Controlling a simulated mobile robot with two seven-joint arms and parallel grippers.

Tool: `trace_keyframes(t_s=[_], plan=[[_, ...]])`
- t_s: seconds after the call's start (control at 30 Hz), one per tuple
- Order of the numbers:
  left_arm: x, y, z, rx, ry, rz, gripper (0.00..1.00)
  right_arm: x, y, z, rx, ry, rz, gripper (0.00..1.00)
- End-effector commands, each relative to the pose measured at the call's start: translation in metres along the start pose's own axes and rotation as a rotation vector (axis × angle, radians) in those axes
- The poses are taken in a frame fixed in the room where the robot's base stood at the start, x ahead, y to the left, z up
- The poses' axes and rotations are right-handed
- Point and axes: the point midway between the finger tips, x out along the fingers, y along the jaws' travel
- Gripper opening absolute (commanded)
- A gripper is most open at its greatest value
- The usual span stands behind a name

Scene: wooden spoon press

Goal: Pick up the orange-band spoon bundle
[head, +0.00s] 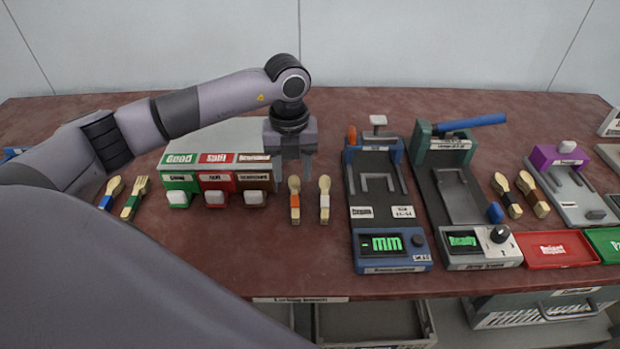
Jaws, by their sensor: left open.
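The orange-band spoon bundle (295,210) lies on the reddish table, its bowl end pointing away from me and its orange band around the middle. My left gripper (295,163) hangs pointing down, just beyond the far end of this bundle in the picture. It is open and nothing shows between its fingers. Its exact height above the table is hard to tell. My right gripper is not in view.
A white-band bundle (324,203) lies close on the right of the orange one. The Good/Split button box (213,172) stands to the left, a blue measuring device (390,247) to the right. Blue-band (110,193) and green-band (134,200) bundles lie farther left.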

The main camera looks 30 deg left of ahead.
Motion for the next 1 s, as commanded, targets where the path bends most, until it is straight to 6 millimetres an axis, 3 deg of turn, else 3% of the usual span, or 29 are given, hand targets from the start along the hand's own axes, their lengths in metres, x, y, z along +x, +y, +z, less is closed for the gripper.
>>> trace_keyframes(t_s=[0.27,0.6,0.9,0.93,1.0], plan=[[0.018,0.003,0.002,-0.007,-0.004,0.012,0.47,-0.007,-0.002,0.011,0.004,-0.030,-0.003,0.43],[0.064,0.002,0.002,-0.006,-0.004,0.009,0.47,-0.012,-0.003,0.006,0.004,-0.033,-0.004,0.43],[0.071,0.002,0.002,-0.005,-0.006,0.007,0.47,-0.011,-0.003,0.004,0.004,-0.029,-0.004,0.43],[0.071,0.002,0.002,-0.005,-0.006,0.007,0.44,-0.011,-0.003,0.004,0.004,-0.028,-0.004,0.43],[0.071,0.002,0.002,-0.005,-0.006,0.007,0.21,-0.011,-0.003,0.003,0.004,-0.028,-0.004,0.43]])
